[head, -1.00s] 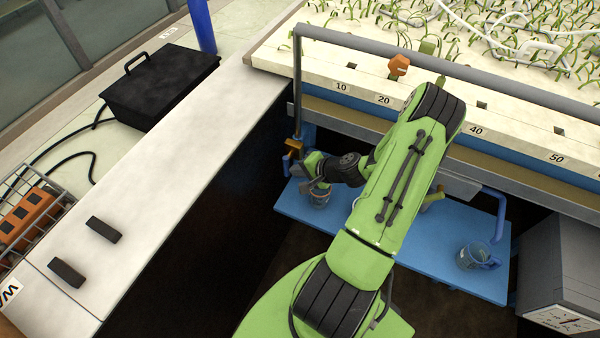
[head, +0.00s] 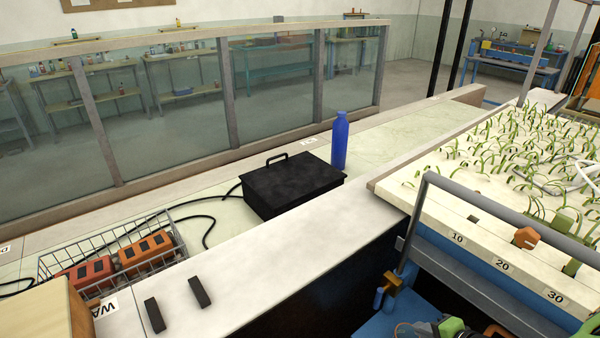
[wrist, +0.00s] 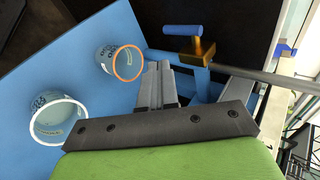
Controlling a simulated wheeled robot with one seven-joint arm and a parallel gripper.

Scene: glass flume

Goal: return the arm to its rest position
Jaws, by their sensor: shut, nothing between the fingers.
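My gripper (wrist: 157,82) shows in the wrist view with its two grey fingers together and nothing between them. It points out over the blue shelf (wrist: 95,30), with a cup with an orange rim (wrist: 133,75) just left of the fingertips. I cannot tell whether the gripper touches it.
A second cup with a white rim (wrist: 62,138) stands on the shelf. A brass fitting with a blue handle (wrist: 200,48) and a grey rail (head: 500,222) lie close by. A black box (head: 290,188), blue bottle (head: 340,142) and wire basket (head: 178,250) stand left of the planted bed (head: 455,185).

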